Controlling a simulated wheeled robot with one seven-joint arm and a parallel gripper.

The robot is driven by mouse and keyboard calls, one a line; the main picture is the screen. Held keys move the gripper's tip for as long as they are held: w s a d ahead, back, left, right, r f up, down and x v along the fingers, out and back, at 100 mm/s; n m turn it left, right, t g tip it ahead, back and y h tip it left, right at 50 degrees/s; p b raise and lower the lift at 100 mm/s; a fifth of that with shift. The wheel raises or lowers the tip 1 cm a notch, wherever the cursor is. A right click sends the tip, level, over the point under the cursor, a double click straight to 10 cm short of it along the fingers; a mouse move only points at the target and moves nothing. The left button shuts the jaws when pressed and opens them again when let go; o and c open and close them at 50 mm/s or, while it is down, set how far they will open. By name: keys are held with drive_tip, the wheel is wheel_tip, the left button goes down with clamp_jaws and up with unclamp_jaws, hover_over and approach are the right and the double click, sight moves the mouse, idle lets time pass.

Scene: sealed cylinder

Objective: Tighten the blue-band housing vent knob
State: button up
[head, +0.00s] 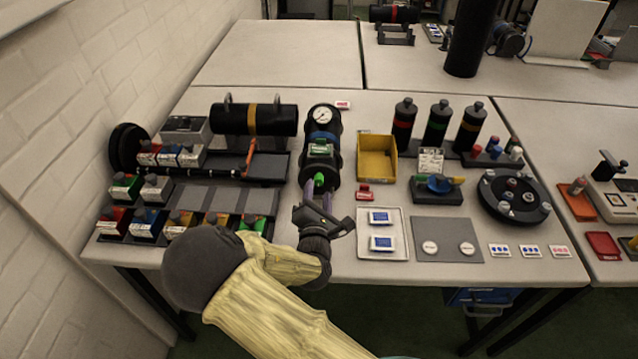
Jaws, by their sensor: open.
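The blue-band housing (308,128) is a dark cylinder lying near the middle of the table, with a white gauge (322,115) at its far end and a blue band below the gauge. A green and grey block (320,149) sits on its middle. A small bright green knob (319,179) shows at its near end; I cannot tell for certain that it is the vent knob. My gripper (317,190) is open at this near end, its fingers pointing at the housing and close around or just short of the green knob. Contact is too small to tell.
Left are a rack with a yellow-band cylinder (254,119) and several labelled bins (145,223). Right are a yellow bin (377,160), a red clip (363,191), a white tray (382,252) and a round black plate (512,196).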

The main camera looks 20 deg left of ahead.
sight(319, 183)
drive_tip(key=shift+x, duration=1.85)
drive_tip(key=shift+c, duration=0.3)
drive_tip(key=c, duration=0.9)
